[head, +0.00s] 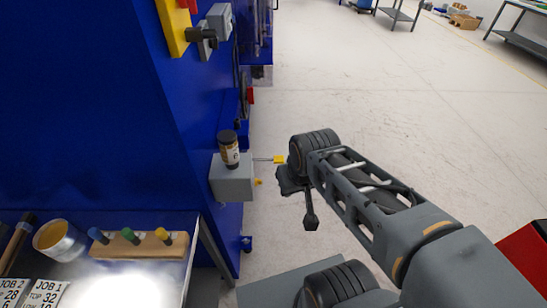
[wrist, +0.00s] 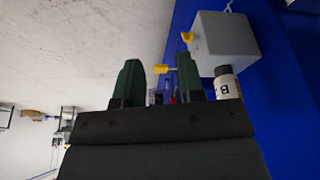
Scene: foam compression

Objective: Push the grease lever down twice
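A grey lubricator box (head: 232,182) is fixed to the side of the blue machine, with a dark labelled bottle (head: 229,150) upright on top. The grease lever (head: 279,160), a thin rod with a yellow tip, sticks out to the right from the box. A smaller yellow piece (head: 258,182) sits lower on the box. In the wrist view my gripper (wrist: 159,60) is open and empty, its two green fingers apart. The lever's yellow tip (wrist: 165,69) shows between the fingers there; its rod passes behind the right finger. I cannot tell whether they touch.
A bench (head: 205,250) at lower left holds a cup (head: 58,241), a wooden block with coloured pegs (head: 138,243) and job cards (head: 42,293). The blue machine wall (head: 110,110) fills the left. The floor to the right is open.

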